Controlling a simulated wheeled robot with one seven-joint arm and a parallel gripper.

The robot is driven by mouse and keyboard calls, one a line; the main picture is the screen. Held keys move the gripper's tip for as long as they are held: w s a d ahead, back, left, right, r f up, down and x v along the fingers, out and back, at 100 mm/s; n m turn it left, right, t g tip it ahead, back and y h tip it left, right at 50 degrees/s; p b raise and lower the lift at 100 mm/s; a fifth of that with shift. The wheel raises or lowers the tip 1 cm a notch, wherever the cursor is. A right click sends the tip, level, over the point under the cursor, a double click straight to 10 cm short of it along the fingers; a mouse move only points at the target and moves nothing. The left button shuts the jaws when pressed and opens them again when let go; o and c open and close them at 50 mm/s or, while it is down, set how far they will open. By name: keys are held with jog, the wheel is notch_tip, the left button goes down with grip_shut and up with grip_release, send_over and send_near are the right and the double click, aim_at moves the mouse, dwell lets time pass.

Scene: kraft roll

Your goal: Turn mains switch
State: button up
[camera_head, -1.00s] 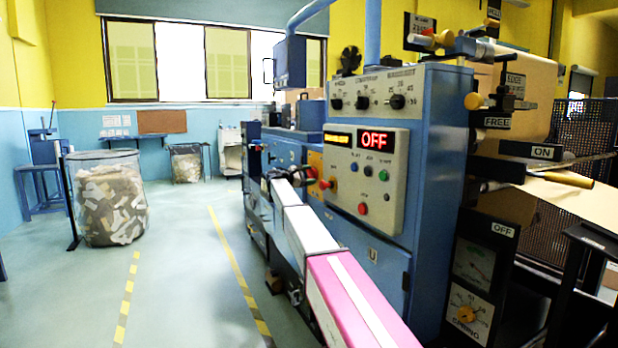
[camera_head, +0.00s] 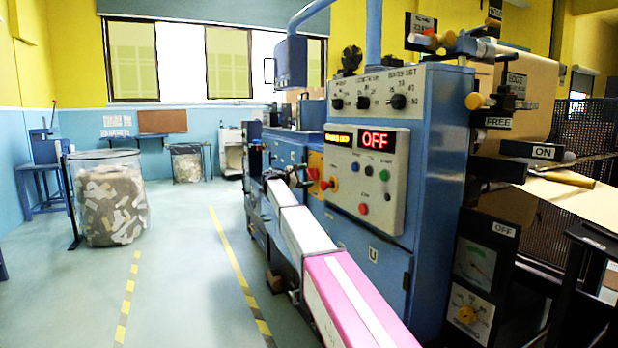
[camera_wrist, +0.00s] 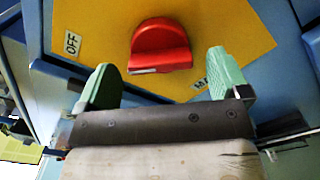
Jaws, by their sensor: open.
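The mains switch is a red knob (camera_wrist: 160,46) on a yellow plate, seen in the wrist view just ahead of my gripper. An OFF label (camera_wrist: 72,44) sits to its left, and another label, partly hidden by a fingertip, is at its lower right. My gripper (camera_wrist: 165,85) is open, with its green fingers spread to either side of the knob's lower end and apart from it. In the head view the yellow plate (camera_head: 315,163) and red knobs (camera_head: 327,184) show on the blue machine's side, with my arm reaching toward them; my fingers are hard to make out there.
A grey control panel (camera_head: 366,182) with a red OFF display stands right of the yellow plate. The blue machine cabinet (camera_head: 440,190) fills the middle right. A bin of scraps (camera_head: 108,200) stands at the left. The floor (camera_head: 185,270) between is clear.

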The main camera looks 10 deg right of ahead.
jog(key=v, duration=0.9)
